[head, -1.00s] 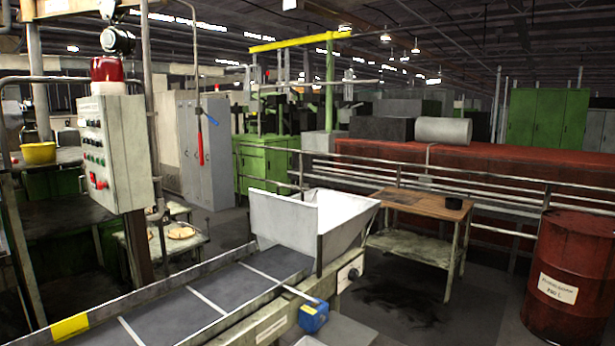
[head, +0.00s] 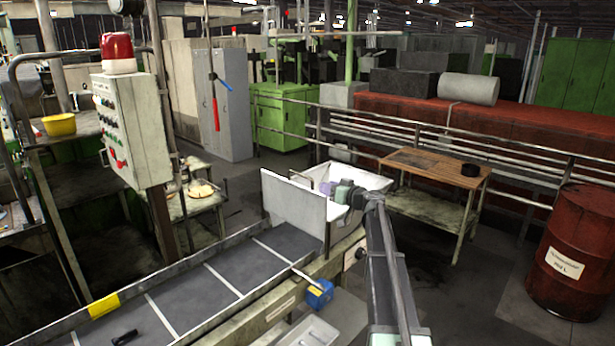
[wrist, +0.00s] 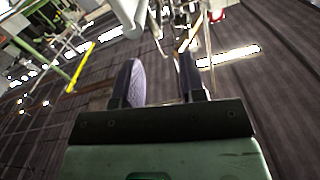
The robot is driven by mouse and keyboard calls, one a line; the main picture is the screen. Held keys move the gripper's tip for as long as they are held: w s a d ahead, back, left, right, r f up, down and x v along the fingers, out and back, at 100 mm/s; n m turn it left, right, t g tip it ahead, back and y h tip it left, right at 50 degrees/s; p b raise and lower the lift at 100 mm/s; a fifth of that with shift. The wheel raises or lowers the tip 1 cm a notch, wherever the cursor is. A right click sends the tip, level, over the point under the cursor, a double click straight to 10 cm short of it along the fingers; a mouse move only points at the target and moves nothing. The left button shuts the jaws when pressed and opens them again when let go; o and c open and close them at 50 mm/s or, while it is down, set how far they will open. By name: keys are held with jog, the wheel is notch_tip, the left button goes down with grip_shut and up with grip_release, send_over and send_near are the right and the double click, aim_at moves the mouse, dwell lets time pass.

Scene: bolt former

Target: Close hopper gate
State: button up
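The white hopper (head: 376,182) stands at the far end of the conveyor. A white upright plate (head: 292,212), seemingly its gate, stands across its conveyor side. My gripper (head: 326,187) is over the hopper, just behind the plate's right part. In the wrist view my gripper (wrist: 158,75) has its two dark fingers apart, with a clear gap. A thin rod shows beyond the right finger there; I cannot tell whether it touches. The hopper's right side is partly hidden by my arm.
The conveyor (head: 235,270) has a small black object (head: 125,337) on it. A blue box (head: 319,293) hangs at its edge. A control cabinet (head: 132,128) stands left. A wooden-topped table (head: 435,165), railing and red barrel (head: 572,255) are right.

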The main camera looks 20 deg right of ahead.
aim_at(307, 178)
jog(key=x, duration=1)
jog(key=shift+w+d+r, duration=0.1)
jog(key=shift+w+r, duration=0.1)
jog(key=shift+w, duration=0.3)
grip_shut()
